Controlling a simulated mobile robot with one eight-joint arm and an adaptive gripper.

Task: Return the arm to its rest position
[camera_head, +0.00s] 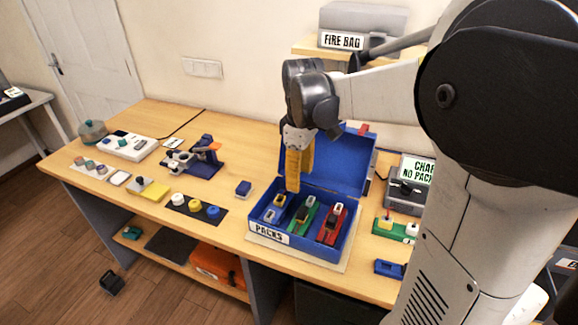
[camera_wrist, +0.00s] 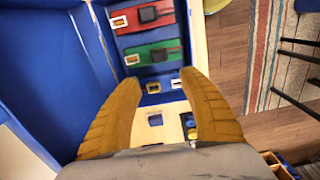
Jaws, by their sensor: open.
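My gripper (camera_head: 294,180) hangs over the blue PACKS box (camera_head: 265,241) with its yellow fingers pointing down. In the wrist view my gripper (camera_wrist: 160,85) shows two yellow fingers spread apart with nothing held between them. The open box holds a blue pack (camera_head: 275,209), a green pack (camera_head: 303,217) and a red pack (camera_head: 332,223). The green pack (camera_wrist: 153,55) and red pack (camera_wrist: 143,14) also show in the wrist view, beyond the fingertips. The blue pack lies near the fingertips there, partly hidden. My arm reaches in from the right.
The box's raised blue lid (camera_head: 340,165) stands close behind my gripper. A shelf with a FIRE BAG case (camera_head: 350,42) is above it. A charger (camera_head: 405,195) stands right of the box. A blue fixture (camera_head: 195,160) and several small parts are on the table's left.

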